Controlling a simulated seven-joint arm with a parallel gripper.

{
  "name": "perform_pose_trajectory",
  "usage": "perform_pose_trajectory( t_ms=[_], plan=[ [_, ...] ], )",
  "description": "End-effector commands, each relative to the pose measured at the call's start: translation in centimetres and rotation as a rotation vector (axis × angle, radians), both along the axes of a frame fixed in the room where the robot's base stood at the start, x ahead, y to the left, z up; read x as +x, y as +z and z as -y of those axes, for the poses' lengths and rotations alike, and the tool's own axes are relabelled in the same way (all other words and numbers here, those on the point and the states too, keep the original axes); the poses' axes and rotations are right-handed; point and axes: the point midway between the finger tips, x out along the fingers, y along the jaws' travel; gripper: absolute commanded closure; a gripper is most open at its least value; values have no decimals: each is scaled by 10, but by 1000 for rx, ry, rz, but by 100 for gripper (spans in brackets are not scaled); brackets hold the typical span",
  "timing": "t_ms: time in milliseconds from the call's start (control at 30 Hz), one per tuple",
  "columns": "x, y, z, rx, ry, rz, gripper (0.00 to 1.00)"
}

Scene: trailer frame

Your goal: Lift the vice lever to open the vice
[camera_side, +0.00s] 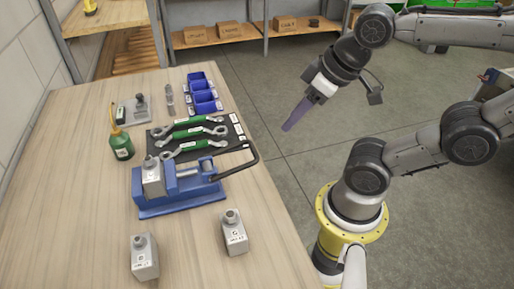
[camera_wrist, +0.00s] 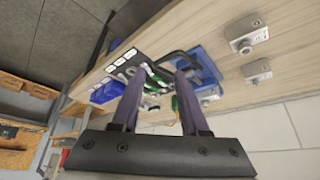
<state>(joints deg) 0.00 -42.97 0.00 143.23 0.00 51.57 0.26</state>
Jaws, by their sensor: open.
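The blue vice (camera_side: 180,190) stands on the wooden table near its right edge, with a grey metal block (camera_side: 153,177) in it. Its black lever (camera_side: 244,163) bends out at the vice's right end, over the table edge. In the wrist view the vice (camera_wrist: 212,72) is partly hidden behind a finger, and the lever (camera_wrist: 176,55) shows as a dark bent bar. My gripper (camera_side: 288,127) is in the air right of the table, apart from the lever. In the wrist view its two purple fingers (camera_wrist: 155,95) are spread with nothing held between them.
Two loose metal blocks, one at the front (camera_side: 144,258) and one to its right (camera_side: 234,233), stand before the vice. Behind it are green-handled wrenches (camera_side: 190,134) on a black mat, a green oil bottle (camera_side: 121,143) and blue bins (camera_side: 203,92).

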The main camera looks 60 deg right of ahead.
Motion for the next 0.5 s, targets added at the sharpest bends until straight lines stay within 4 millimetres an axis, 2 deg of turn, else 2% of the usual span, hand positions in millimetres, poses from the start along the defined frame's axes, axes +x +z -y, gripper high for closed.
perform_pose_trajectory(
  t_ms=[33, 200, 233, 367, 500],
  plan=[
    [0, 0, 0, 5, -10, 0, 66],
    [-4, -1, -6, 91, -116, -24, 97],
    [-5, -1, -9, 120, -145, -34, 100],
    [-8, -9, -21, 266, -324, -118, 100],
    [-9, -21, -25, 435, -604, -235, 100]
  ],
)
